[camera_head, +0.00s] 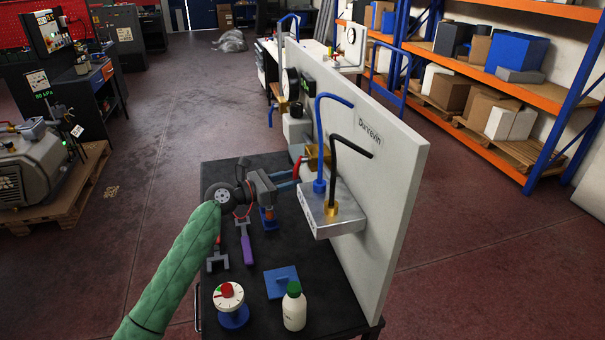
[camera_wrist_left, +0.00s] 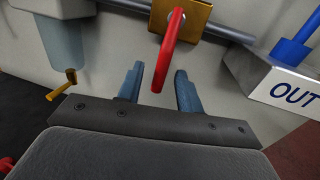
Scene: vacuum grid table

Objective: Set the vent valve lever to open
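The vent valve's red lever (camera_head: 297,168) sits on a brass valve body (camera_head: 319,155) at the near face of the upright white panel. In the left wrist view the red lever (camera_wrist_left: 168,48) hangs down, slightly tilted, from the brass body (camera_wrist_left: 192,16) on a grey pipe. My left gripper (camera_head: 293,180) reaches in from the left at the lever. Its two blue fingers (camera_wrist_left: 159,75) are apart, and the lever's lower end appears between them with a gap on each side. Whether a finger touches it, I cannot tell. My right gripper is in neither view.

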